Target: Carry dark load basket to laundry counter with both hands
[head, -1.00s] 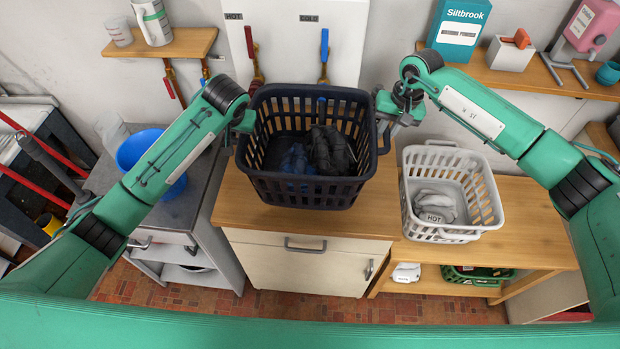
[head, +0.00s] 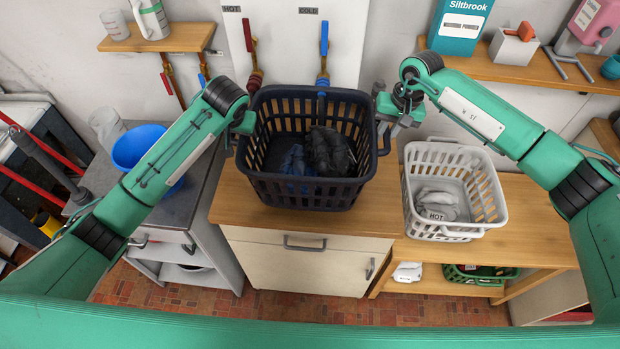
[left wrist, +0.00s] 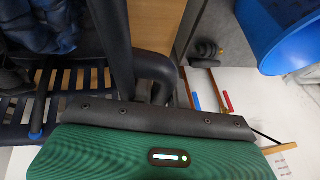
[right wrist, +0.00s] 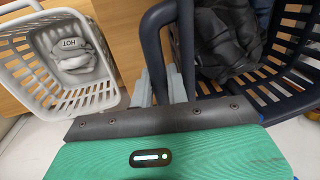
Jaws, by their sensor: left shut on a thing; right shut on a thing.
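The dark load basket (head: 310,190) is upright between my two arms, over the wooden counter (head: 240,205). It holds black cloth (head: 330,150) and blue cloth (head: 293,160). My left gripper (head: 243,122) is shut at the basket's left side handle; the left wrist view shows that dark handle (left wrist: 150,65) by the palm. My right gripper (head: 392,112) is shut on the right side handle, and its fingers show around the handle (right wrist: 152,40) in the right wrist view. I cannot tell whether the basket's bottom touches the counter.
A white basket (head: 468,232) with grey cloth stands close on the right. A blue tub (head: 140,146) stands on a grey counter at left. Red and blue valve handles (head: 324,40) rise behind the dark basket. Shelves with goods (head: 515,68) are on the wall.

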